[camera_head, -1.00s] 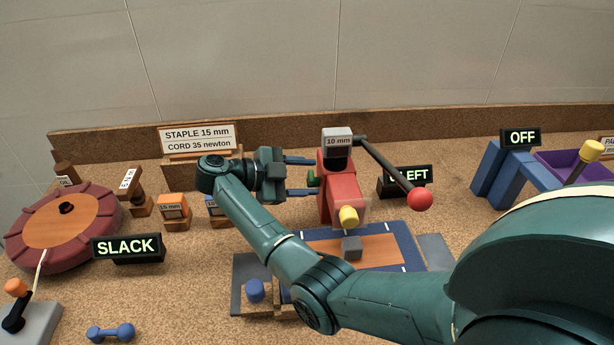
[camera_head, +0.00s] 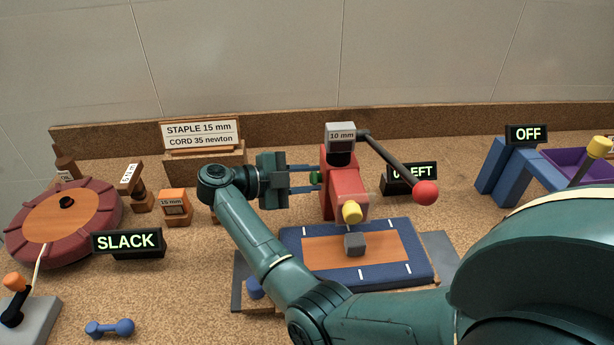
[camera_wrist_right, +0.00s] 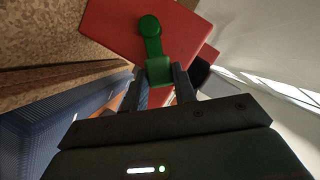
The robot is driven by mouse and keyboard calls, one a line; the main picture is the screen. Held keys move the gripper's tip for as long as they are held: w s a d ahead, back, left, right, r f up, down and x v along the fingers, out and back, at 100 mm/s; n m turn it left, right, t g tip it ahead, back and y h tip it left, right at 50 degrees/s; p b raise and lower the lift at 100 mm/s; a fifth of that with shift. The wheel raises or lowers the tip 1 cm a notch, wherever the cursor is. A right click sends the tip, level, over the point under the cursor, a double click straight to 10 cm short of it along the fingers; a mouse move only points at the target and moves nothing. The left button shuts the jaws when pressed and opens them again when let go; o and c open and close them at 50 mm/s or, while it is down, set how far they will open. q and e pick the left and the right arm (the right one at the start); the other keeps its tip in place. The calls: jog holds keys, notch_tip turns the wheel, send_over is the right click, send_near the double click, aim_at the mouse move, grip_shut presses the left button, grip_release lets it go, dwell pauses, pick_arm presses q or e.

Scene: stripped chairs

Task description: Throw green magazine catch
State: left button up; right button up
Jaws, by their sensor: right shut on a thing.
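The green magazine catch (camera_head: 315,178) sits on the left side of the red stapler body (camera_head: 347,192). In the right wrist view it shows as a green lever (camera_wrist_right: 150,36) with a round end, on the red face. My right gripper (camera_head: 313,181) comes at it from the left. In the right wrist view its two fingers (camera_wrist_right: 160,84) are shut on the green block at the near end of the catch. The fingers partly hide the catch in the head view. My left gripper is out of view.
The stapler has a black handle with a red ball (camera_head: 425,193) and a yellow knob (camera_head: 352,212). A blue-edged pad (camera_head: 420,262) lies in front. Signs read SLACK (camera_head: 126,242) and OFF (camera_head: 527,134). A dark red reel (camera_head: 40,257) stands at left.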

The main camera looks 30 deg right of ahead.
jog(key=shift+s+a+f+m+t+b, duration=0.15)
jog(key=shift+f+m+b, duration=0.1)
jog(key=shift+f+b, duration=0.15)
jog(key=shift+s+a+f+m+t+b, duration=0.15)
jog(key=shift+f+m+b, duration=0.1)
jog(key=shift+f, duration=0.2)
jog(key=shift+s+d+m+h+b, duration=0.1)
jog(key=shift+s+m+h+b, duration=0.05)
jog(key=shift+m+h+b, duration=0.5)
jog(key=shift+r, duration=0.1)
jog(key=o, duration=1)
